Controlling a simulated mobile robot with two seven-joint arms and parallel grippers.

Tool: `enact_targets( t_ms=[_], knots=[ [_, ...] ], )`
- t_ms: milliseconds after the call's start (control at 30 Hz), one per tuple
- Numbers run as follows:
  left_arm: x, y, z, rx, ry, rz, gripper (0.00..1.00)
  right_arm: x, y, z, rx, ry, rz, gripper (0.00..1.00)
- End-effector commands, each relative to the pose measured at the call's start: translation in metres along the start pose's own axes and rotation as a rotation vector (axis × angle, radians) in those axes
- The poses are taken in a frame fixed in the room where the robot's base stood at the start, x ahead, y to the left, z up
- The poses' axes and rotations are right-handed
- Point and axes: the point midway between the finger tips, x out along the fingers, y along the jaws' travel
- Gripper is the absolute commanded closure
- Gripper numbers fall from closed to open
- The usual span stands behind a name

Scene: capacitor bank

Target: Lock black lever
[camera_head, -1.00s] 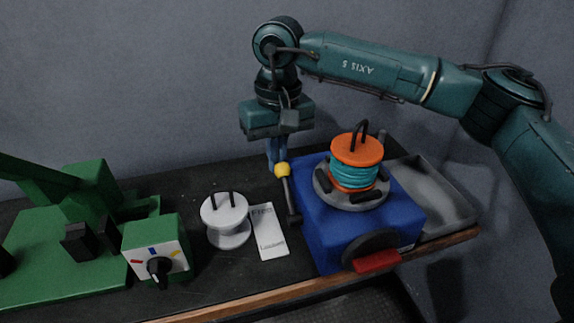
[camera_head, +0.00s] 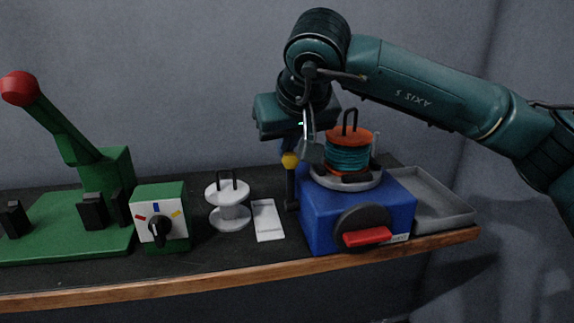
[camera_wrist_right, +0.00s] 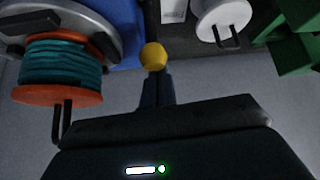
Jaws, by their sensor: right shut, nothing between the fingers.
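The black lever (camera_head: 291,190) stands roughly upright at the left side of the blue box (camera_head: 318,222), with a yellow knob (camera_head: 290,160) on top. My right gripper (camera_head: 291,147) points down from above at the knob. In the right wrist view its dark fingers (camera_wrist_right: 156,82) are together and empty, with the yellow knob (camera_wrist_right: 153,56) right at their tips. I cannot tell whether they touch it. The rod of the lever is hidden behind the knob there. My left gripper is out of view.
A spool with teal wire (camera_head: 348,158) sits on the blue box, close to my right wrist. A red handle (camera_head: 367,237) is on the box front. A white spool (camera_head: 229,208), a label card (camera_head: 267,220) and a green dial box (camera_head: 160,218) stand left. A grey tray (camera_head: 440,212) lies right.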

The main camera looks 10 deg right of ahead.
Motion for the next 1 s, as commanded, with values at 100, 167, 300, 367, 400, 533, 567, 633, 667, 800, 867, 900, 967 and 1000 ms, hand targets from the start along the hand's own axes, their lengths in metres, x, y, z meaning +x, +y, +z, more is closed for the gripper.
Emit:
enact_targets(
  t_ms=[100, 167, 300, 367, 400, 533, 567, 633, 667, 800, 867, 900, 967, 1000],
  knots=[
    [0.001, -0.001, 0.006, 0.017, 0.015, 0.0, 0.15, 0.001, 0.0, 0.003, -0.004, 0.047, 0.007, 1.0],
    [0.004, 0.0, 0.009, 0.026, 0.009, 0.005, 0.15, 0.0, 0.0, 0.003, -0.004, 0.065, 0.01, 1.0],
    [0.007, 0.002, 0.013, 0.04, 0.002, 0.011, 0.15, -0.002, -0.001, 0.003, -0.005, 0.089, 0.013, 1.0],
    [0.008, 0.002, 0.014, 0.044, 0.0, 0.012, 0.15, -0.003, -0.001, 0.003, -0.005, 0.094, 0.013, 1.0],
    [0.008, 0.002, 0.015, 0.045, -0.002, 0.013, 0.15, -0.003, -0.001, 0.003, -0.006, 0.096, 0.014, 1.0],
    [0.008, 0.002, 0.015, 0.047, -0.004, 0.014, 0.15, -0.003, -0.001, 0.003, -0.006, 0.097, 0.014, 1.0],
    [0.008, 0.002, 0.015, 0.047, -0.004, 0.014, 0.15, -0.003, -0.001, 0.003, -0.006, 0.097, 0.014, 1.0],
    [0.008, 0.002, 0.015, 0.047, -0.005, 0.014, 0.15, -0.003, -0.001, 0.003, -0.007, 0.096, 0.014, 1.0],
    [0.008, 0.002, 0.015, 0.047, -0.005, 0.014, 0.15, -0.003, -0.001, 0.003, -0.007, 0.095, 0.014, 1.0],
    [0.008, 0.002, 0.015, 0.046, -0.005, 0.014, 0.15, -0.003, -0.001, 0.004, -0.008, 0.094, 0.014, 1.0],
    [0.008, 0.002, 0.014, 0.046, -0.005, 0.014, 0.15, -0.004, -0.001, 0.003, -0.008, 0.093, 0.014, 1.0],
    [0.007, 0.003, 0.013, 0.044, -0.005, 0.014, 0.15, -0.006, -0.002, 0.002, -0.009, 0.093, 0.013, 1.0],
    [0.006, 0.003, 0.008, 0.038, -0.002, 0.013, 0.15, -0.012, -0.004, 0.001, -0.01, 0.093, 0.013, 1.0],
    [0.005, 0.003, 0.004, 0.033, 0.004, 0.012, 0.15, -0.018, -0.005, -0.001, -0.011, 0.094, 0.012, 1.0]
  ],
)
